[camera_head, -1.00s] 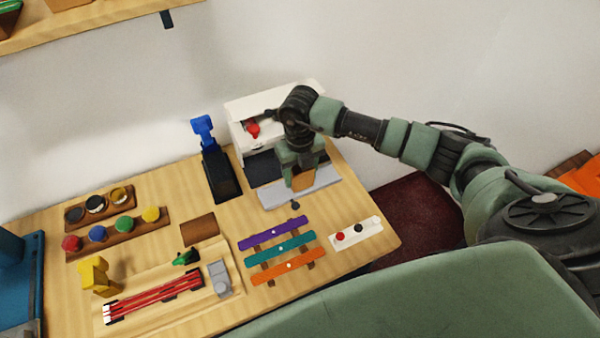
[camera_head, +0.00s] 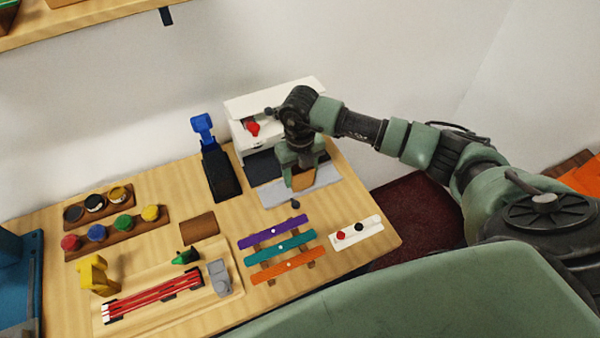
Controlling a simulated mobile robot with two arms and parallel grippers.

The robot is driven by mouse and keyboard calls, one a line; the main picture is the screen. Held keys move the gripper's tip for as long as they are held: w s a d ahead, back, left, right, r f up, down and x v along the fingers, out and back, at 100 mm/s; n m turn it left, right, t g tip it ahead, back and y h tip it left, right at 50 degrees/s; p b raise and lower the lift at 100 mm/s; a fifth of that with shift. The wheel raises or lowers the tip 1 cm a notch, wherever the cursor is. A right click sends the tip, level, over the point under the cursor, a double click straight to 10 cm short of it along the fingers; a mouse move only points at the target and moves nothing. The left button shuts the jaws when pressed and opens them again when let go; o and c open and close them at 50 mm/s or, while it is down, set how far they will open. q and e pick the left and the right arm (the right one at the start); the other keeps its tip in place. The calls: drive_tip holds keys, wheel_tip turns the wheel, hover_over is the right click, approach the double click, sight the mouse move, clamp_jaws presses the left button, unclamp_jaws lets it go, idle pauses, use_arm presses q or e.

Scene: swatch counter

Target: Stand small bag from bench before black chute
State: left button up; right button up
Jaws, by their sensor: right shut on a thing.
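The small bag (camera_head: 303,182) is a tan-brown piece held between the fingers of my right gripper (camera_head: 302,184), which points down and is shut on it. Only part of the bag shows. Bag and gripper are over the grey plate (camera_head: 273,195) in front of the white machine (camera_head: 245,108). Whether the bag touches the plate I cannot tell. A black panel (camera_head: 262,166) at the machine's foot, probably the black chute, lies left of the gripper and is partly hidden. The wooden bench (camera_head: 365,262) carries all this. My left gripper is not in view.
A black stand with a blue top (camera_head: 202,124) is left of the machine. Purple, teal and orange bars (camera_head: 285,245) and a white strip with knobs (camera_head: 357,233) lie in front. Racks of coloured pots (camera_head: 118,232) and a yellow object (camera_head: 94,272) are at left.

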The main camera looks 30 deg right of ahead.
drive_tip(key=shift+f, duration=0.3)
drive_tip(key=o, duration=1.4)
drive_tip(key=shift+c, duration=0.2)
drive_tip(key=shift+b, duration=0.3)
wheel_tip(320, 180, up, 7)
drive_tip(key=shift+f+b, duration=0.1)
drive_tip(key=shift+b, duration=0.95)
drive_tip(key=shift+r, duration=0.5)
